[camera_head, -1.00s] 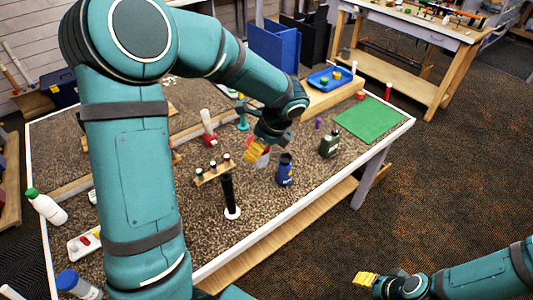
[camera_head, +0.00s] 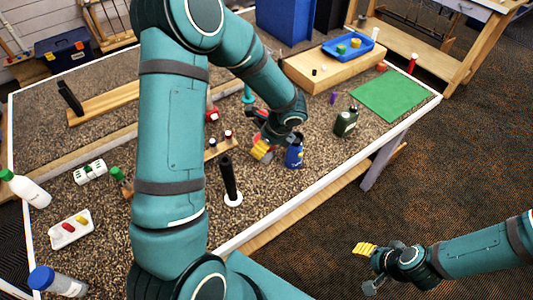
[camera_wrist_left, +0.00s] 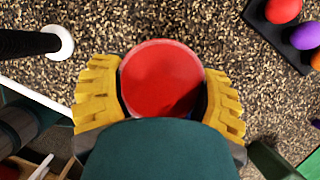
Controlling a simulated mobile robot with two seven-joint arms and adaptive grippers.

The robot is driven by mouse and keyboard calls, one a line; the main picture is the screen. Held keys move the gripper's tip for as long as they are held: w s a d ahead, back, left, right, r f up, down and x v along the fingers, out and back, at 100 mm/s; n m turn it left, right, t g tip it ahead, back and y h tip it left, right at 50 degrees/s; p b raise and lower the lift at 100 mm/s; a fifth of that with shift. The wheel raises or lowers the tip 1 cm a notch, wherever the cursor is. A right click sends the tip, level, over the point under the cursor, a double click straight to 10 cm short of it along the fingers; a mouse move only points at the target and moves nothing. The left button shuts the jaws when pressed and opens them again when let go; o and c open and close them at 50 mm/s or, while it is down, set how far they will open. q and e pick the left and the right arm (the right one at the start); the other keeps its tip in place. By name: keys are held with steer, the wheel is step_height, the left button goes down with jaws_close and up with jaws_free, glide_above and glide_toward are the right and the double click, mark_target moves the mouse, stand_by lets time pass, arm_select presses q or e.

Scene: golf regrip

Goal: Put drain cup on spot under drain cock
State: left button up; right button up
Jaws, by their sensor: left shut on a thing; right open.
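In the head view the arm and fingers mostly hide the cup. I cannot make out the drain cock or the spot. My right gripper (camera_head: 366,252) is open and empty, off the table's right side above the carpet.
A black upright grip on a white base (camera_head: 231,185) stands near the front edge. A dark green container (camera_head: 346,122), a green mat (camera_head: 389,96) and a blue tray (camera_head: 347,48) on a wooden block lie to the right. A white bottle (camera_head: 25,188) is far left.

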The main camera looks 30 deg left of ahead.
mark_target(265, 154)
arm_select(q)
steer(key=shift+s+f, duration=0.1)
steer(key=shift+f, duration=0.45)
steer(key=shift+f+b, duration=0.3)
steer(key=shift+f, duration=1.45)
steer(key=shift+f, duration=0.2)
steer(key=o, duration=1.1)
steer(key=shift+o, duration=0.2)
steer(key=shift+r, duration=0.1)
